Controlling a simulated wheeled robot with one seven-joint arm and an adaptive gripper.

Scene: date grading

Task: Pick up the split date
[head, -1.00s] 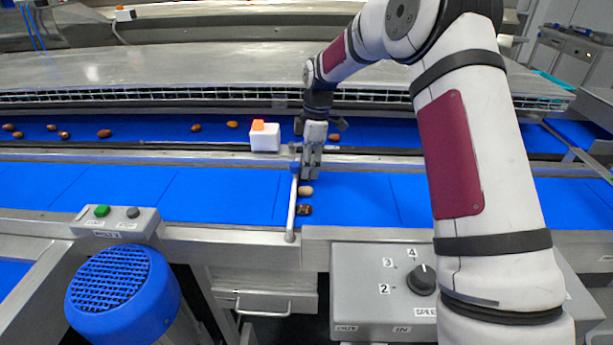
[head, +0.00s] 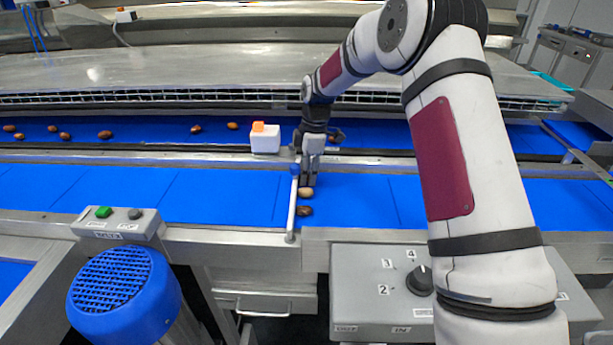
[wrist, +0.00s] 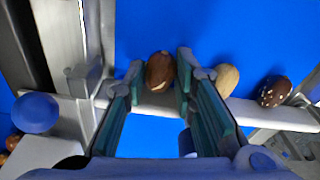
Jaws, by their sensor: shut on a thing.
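My gripper (head: 309,184) is over the near blue belt, beside the metal bar that crosses it. In the wrist view my gripper (wrist: 160,68) is shut on a reddish-brown date (wrist: 158,72), one finger on each side. The fingers hide this date in the head view. A pale tan date (wrist: 228,79) lies just right of the right finger, and a dark date with light specks (wrist: 273,92) lies farther right. I cannot tell whether the held date touches the belt.
The metal bar (head: 292,208) runs close along the row of dates. A white box with an orange top (head: 265,143) stands behind, left of my gripper. Several brown dates (head: 105,135) lie on the far belt (head: 160,133). The near belt (head: 220,195) is clear to the left.

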